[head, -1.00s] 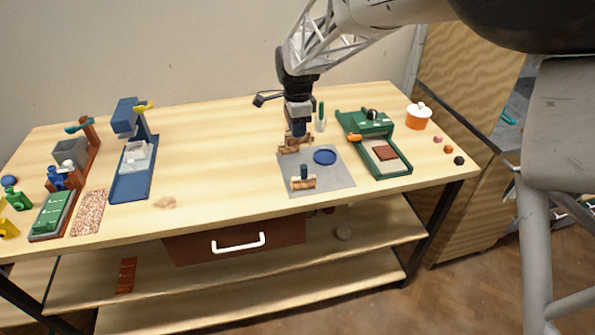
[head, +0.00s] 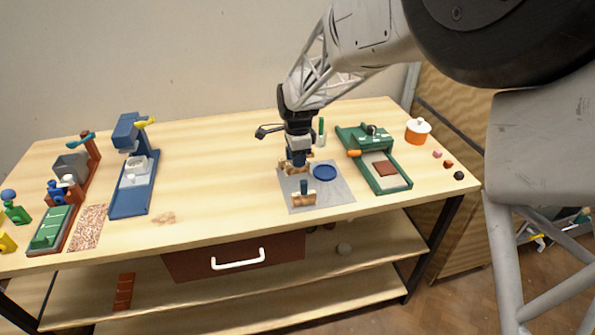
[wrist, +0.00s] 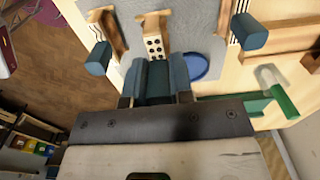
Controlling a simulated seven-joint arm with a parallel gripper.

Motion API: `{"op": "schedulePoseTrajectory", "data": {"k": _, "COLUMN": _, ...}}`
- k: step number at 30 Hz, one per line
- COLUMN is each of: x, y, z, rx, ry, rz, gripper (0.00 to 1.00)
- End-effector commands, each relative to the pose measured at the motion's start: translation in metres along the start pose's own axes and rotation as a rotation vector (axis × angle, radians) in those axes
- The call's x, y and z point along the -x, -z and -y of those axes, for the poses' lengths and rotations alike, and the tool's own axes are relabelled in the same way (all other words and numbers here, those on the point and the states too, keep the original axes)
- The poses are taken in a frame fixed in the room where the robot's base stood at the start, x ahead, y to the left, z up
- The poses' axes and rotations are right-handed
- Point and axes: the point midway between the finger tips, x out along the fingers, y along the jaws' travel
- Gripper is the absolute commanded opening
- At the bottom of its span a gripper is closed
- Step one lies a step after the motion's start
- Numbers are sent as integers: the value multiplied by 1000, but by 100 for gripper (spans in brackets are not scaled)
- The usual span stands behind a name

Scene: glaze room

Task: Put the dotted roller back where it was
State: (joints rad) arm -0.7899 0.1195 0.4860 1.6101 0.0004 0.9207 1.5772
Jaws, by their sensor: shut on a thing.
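The dotted roller, a white cylinder with black dots (wrist: 154,46) in a light wooden frame, is in my gripper (wrist: 157,88). My gripper is shut on its blue-green handle, which shows between the two fingers in the wrist view. In the head view my gripper (head: 298,164) points down over the back left of the grey mat (head: 334,193). Wooden parts there overlap, so I cannot tell whether the roller touches anything. A striped roller with a blue handle (wrist: 98,58) lies to its left in the wrist view. Another roller with a blue handle (wrist: 250,33) is to its right.
A blue disc (head: 325,172) lies on the mat close to my gripper. A wooden piece (wrist: 278,42) and a green-tipped tool (wrist: 270,80) are at the right in the wrist view. A green tray (head: 398,186) stands right of the mat.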

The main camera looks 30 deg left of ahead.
Motion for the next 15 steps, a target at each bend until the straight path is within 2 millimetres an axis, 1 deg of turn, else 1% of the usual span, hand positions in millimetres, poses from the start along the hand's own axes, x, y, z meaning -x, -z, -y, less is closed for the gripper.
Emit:
{"op": "schedulePoseTrajectory", "data": {"k": 5, "x": -11, "y": 0, "z": 0, "rx": 0, "ry": -1, "rz": 0, "gripper": 1}}
{"op": "schedulePoseTrajectory", "data": {"k": 12, "x": -39, "y": 0, "z": 0, "rx": 0, "ry": -1, "rz": 0, "gripper": 1}}
{"op": "schedulePoseTrajectory", "data": {"k": 15, "x": -47, "y": 0, "z": 0, "rx": 0, "ry": -1, "rz": 0, "gripper": 1}}
